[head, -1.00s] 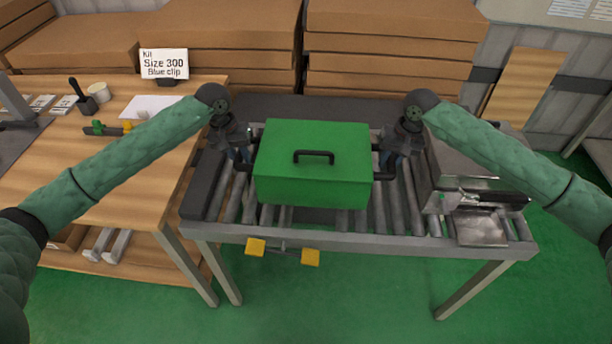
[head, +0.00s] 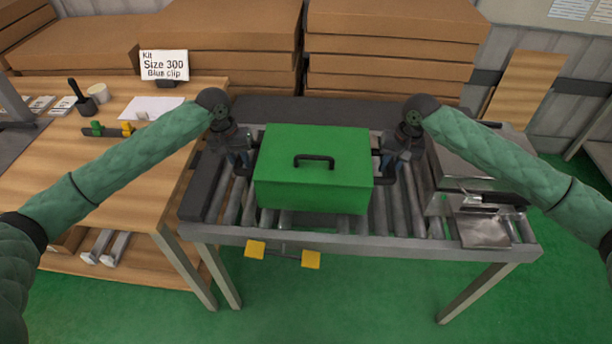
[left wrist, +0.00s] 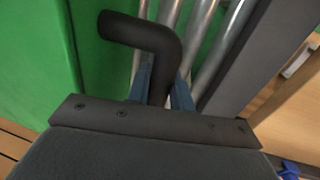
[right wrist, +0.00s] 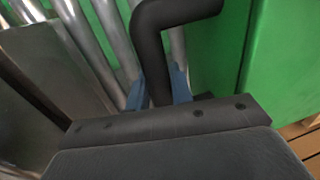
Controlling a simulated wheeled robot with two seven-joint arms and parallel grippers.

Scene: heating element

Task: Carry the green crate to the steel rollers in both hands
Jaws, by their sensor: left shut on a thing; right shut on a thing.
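The green crate (head: 313,185) has a closed lid with a black handle (head: 314,161) on top and a black side handle at each end. It is level over the steel rollers (head: 398,208); I cannot tell whether its underside touches them. My left gripper (head: 241,164) is shut on the left side handle, which also shows in the left wrist view (left wrist: 150,38). My right gripper (head: 386,166) is shut on the right side handle, seen in the right wrist view (right wrist: 150,38). The fingertips are partly hidden by the handles.
A steel box-like device (head: 470,165) with a metal tray stands at the right end of the rollers. A wooden bench (head: 120,180) with small items and a sign (head: 164,65) is on the left. Stacked cardboard boxes (head: 390,50) stand behind. Yellow pedals (head: 311,260) hang in front.

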